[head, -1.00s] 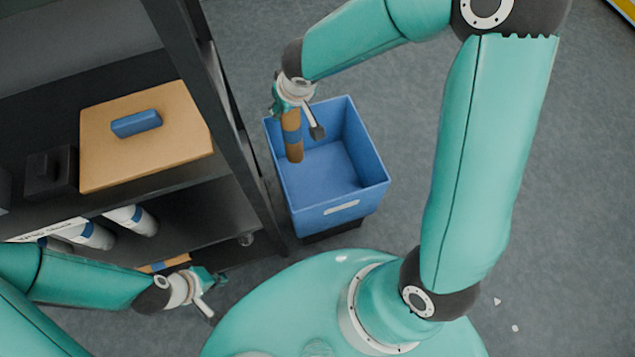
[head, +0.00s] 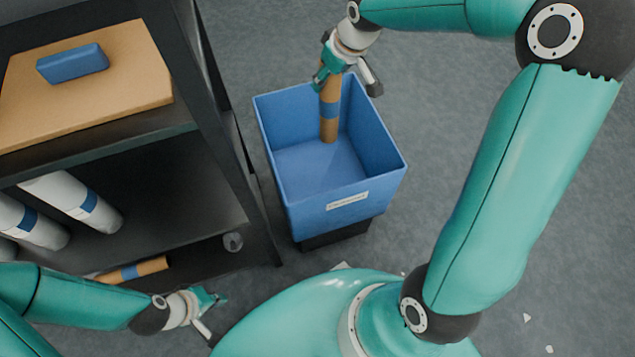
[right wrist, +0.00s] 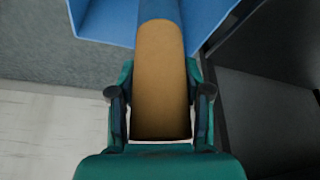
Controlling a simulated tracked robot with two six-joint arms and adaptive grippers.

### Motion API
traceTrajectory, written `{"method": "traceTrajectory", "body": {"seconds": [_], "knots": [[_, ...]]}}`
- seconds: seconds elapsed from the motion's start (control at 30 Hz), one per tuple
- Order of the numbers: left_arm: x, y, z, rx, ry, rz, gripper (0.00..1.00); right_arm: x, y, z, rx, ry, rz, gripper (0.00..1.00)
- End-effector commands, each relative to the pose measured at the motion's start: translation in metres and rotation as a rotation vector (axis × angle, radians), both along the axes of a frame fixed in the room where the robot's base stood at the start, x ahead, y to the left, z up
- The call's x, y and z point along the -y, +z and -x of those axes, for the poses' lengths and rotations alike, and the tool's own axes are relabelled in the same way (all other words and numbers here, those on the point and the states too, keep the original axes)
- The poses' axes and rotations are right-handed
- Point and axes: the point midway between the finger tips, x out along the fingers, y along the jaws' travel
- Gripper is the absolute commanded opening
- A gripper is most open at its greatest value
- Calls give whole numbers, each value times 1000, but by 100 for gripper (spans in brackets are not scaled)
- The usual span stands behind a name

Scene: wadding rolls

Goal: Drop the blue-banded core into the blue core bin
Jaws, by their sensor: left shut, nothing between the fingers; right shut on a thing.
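The brown cardboard core (head: 330,129) with a blue band hangs roughly upright from my right gripper (head: 345,78). The gripper is shut on its upper part. In the head view the core overlaps the back of the blue bin (head: 350,202), its lower end appearing inside the opening. The core (right wrist: 162,80) also shows between the fingers in the right wrist view, with the blue bin (right wrist: 108,22) beyond. My left gripper (head: 213,315) is shut and empty, low at the left, apart from the bin.
A dark shelf unit (head: 222,150) stands close left of the bin. It holds a tan board (head: 120,95) with a blue block (head: 73,63), and white rolls (head: 70,198) with blue bands. Another blue-banded core (head: 152,267) lies low down.

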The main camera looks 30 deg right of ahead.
Motion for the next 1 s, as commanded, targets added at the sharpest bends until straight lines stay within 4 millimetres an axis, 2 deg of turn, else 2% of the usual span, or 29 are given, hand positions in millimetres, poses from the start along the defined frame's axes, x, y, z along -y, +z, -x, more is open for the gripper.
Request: {"method": "traceTrajectory", "body": {"seconds": [0.53,0.93,0.97,1.0], "knots": [[0,-42,0,0,0,0,0,0,-53,0,0,2,1,0],[0,-45,0,0,0,0,0,0,-58,0,0,2,1,0],[0,-45,0,0,0,0,0,0,-58,0,0,3,0,52],[0,-45,0,0,0,0,0,-1,-58,0,0,3,0,58]]}}
